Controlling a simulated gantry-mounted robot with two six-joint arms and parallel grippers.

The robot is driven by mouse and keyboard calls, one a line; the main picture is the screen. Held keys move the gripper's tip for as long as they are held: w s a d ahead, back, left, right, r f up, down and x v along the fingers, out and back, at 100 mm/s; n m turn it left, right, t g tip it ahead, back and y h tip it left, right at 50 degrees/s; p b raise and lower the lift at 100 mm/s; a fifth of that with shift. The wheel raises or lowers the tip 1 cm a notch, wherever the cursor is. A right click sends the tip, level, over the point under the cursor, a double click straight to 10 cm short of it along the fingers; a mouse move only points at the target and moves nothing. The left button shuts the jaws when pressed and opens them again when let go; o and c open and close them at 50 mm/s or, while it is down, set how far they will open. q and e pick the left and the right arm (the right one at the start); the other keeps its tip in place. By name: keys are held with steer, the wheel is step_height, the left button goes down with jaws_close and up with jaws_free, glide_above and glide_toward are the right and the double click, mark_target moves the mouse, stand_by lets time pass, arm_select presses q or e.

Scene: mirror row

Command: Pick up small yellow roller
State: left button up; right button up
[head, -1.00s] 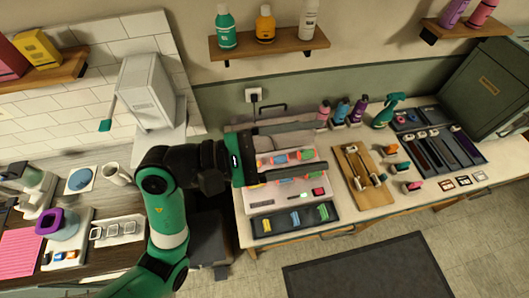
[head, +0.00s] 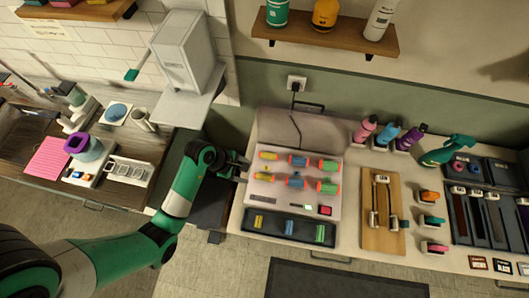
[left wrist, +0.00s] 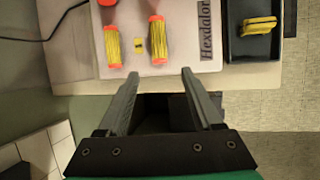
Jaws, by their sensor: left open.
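Two yellow rollers with orange ends lie on the left side of the pale roller box (head: 275,198), one at the back (head: 268,156) and one at the front (head: 265,177). In the left wrist view, the back yellow roller (left wrist: 112,46) and the front yellow roller (left wrist: 157,40) lie side by side beyond the fingertips. My left gripper (head: 244,166) is open and empty at the box's left edge, its fingers pointing towards the yellow rollers. In the left wrist view, the open jaws (left wrist: 159,76) are short of both rollers, nearer in line with the front one. My right gripper is not in view.
Blue rollers (head: 298,160) and green rollers (head: 328,165) lie further right on the box. A dark tray (head: 274,229) with coloured clips stands in front. A wooden board (head: 382,236) and several bottles (head: 365,130) stand to the right. A cord runs behind the box.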

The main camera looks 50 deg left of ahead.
mark_target(255, 175)
arm_select(q)
steer(key=x, duration=0.6)
steer(key=shift+w+f+b, duration=0.1)
steer(key=shift+f+b, duration=0.2)
steer(key=shift+f, duration=0.1)
jaws_close()
